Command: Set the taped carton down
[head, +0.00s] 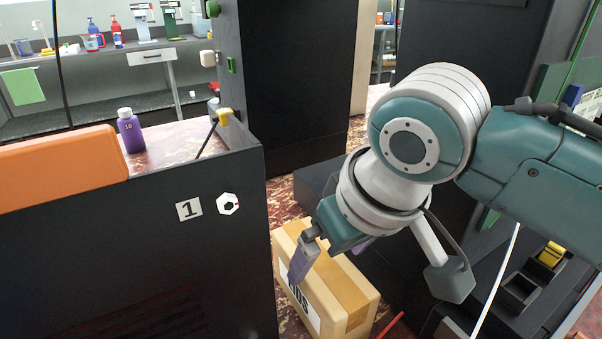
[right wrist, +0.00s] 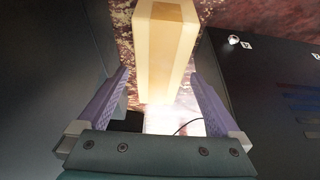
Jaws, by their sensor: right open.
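The taped carton (head: 335,290) is a light tan box with a brown tape strip and a white label with dark letters on its side. In the head view it sits low in the gap between two dark cabinets, over the reddish mottled floor. My right gripper (head: 325,258) is over the carton, and its far finger is mostly hidden. In the right wrist view, the purple fingers (right wrist: 158,95) are spread apart, with the carton (right wrist: 164,45) seen beyond and between them; I cannot tell whether either finger touches it. My left gripper is out of view.
A dark cabinet marked 1 (head: 130,255) stands left of the carton, with a purple bottle (head: 130,131) on the surface behind it. An orange panel (head: 62,165) is at the left. A dark unit with a yellow item (head: 551,254) is at right.

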